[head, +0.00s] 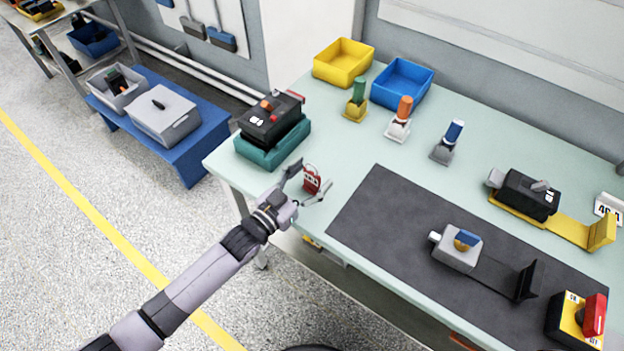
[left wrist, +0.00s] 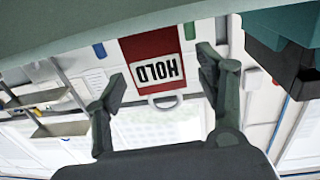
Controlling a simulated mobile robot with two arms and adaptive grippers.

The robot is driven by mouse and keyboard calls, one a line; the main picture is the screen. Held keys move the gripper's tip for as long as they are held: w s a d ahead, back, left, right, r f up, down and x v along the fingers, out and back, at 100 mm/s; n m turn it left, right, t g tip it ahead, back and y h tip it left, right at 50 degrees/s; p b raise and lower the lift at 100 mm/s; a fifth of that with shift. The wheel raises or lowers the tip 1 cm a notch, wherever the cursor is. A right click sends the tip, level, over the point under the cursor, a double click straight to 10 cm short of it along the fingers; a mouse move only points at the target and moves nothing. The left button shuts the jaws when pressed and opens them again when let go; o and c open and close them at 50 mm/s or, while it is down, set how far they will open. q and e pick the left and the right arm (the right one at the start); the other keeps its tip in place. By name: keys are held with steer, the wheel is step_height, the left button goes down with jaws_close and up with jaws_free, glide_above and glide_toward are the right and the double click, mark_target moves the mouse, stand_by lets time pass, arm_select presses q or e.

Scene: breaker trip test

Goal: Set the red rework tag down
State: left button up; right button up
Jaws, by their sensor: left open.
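The red rework tag (head: 311,184) has a white label and a pale loop on top. It stands upright at the left front part of the bench, in front of the teal block. In the left wrist view the tag (left wrist: 152,48) appears upside down, its label reading HOLD. My left gripper (head: 313,177) is open, with its fingers spread on either side of the tag. In the left wrist view gaps show between the tag and both fingers. Whether the tag's base rests fully on the bench is hard to tell. My right gripper is not in view.
A black breaker (head: 270,118) sits on a teal block (head: 275,147) close behind the tag. A dark mat (head: 390,215) lies to the right. Yellow (head: 343,65) and blue (head: 402,85) bins and several coloured-handled stamps stand behind. The bench (head: 350,155) is clear between them.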

arm_select(q)
steer(key=shift+w+d, duration=0.3)
steer(key=shift+w, duration=0.05)
steer(key=c, duration=1.3)
